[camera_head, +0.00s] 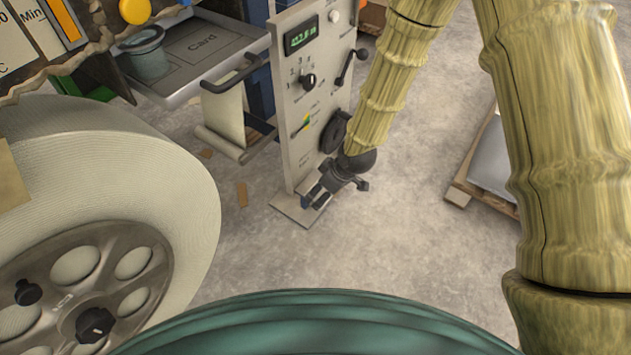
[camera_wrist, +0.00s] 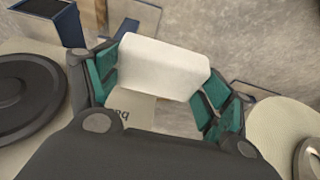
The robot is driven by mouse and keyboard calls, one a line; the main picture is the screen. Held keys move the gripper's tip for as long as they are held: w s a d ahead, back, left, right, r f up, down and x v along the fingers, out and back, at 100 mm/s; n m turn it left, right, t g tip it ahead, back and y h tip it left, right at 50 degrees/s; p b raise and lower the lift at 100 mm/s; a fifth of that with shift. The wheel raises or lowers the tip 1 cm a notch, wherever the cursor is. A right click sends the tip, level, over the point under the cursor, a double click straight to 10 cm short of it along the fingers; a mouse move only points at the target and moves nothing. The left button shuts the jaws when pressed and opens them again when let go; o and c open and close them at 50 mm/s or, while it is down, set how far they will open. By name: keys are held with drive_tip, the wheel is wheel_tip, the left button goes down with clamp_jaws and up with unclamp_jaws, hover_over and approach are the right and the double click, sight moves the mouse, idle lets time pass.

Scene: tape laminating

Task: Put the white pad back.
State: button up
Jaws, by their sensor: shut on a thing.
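The white pad (camera_wrist: 162,66) is a pale block with rounded edges. In the wrist view it is held between the teal-lined fingers of my gripper (camera_wrist: 160,85), which is shut on it. Below it in that view is a pale surface (camera_wrist: 138,112) with partly hidden dark lettering, seen upside down. I cannot tell whether the pad touches that surface. In the head view my gripper (camera_head: 318,194) is low at the foot of the grey control panel (camera_head: 318,110), and the pad cannot be made out there.
A black handwheel (camera_head: 333,131) is on the panel close to my gripper; levers and a knob are above it. A large white roll (camera_head: 170,170) fills the left. A pallet (camera_head: 476,196) lies right; floor between is clear.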

drive_tip(key=b, duration=0.2)
hover_over(312, 183)
drive_tip(key=s+d, duration=0.1)
drive_tip(key=shift+f, duration=0.4)
drive_tip(key=shift+f+b, duration=1.1)
drive_tip(key=shift+f, duration=0.65)
drive_tip(key=shift+r, duration=0.1)
drive_tip(key=shift+c, duration=0.3)
drive_tip(key=o, duration=0.9)
drive_tip(key=shift+o, duration=0.2)
drive_tip(key=shift+d+r, duration=0.1)
drive_tip(key=p+v, duration=0.5)
drive_tip(key=v, duration=0.6)
drive_tip(key=shift+d+r, duration=0.1)
drive_tip(key=shift+r, duration=0.3)
